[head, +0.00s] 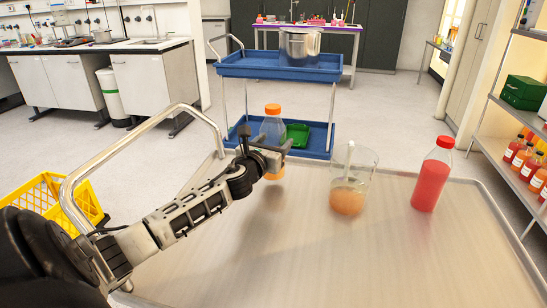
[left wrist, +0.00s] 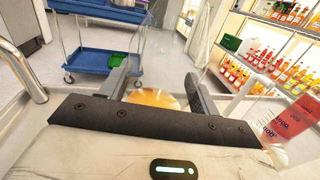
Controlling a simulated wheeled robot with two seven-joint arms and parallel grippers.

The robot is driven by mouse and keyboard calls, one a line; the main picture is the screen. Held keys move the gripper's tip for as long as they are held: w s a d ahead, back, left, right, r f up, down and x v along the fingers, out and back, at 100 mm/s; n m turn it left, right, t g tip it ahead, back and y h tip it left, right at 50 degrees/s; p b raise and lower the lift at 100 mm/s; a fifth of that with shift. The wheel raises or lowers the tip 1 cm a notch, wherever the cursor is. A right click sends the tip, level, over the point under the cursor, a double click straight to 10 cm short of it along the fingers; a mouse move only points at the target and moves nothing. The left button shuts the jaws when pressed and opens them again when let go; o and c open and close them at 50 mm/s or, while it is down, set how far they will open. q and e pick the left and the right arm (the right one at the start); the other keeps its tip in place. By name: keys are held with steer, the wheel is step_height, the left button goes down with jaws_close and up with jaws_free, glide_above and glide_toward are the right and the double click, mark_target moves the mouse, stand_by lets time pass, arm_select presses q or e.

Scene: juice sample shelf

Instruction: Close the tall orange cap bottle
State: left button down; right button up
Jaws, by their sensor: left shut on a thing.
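The tall bottle (head: 273,127) stands upright on the grey metal tabletop, with its orange cap (head: 273,108) at its top. It is clear, with orange juice at the bottom. My left gripper (head: 274,154) is shut around the bottle's body, below the cap. In the left wrist view, the orange juice (left wrist: 153,98) shows between the two fingers. The cap is not clearly seen there, and I cannot tell how tightly it sits. My right gripper is not in view.
A clear beaker (head: 347,183) with orange juice and a pale stick stands right of the bottle. A blue cart (head: 285,66) stands behind the table. The tabletop's front (head: 300,260) is clear.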

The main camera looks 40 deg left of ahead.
arm_select(q)
steer(key=shift+r, duration=0.1)
steer(key=shift+w+a+f, duration=0.15)
steer(key=shift+f, duration=0.15)
steer(key=shift+f+b, duration=0.6)
steer(key=shift+f, duration=0.9)
steer(key=shift+f, duration=0.1)
steer(key=shift+f, duration=0.2)
steer(key=shift+c, duration=1.8)
jaws_free()
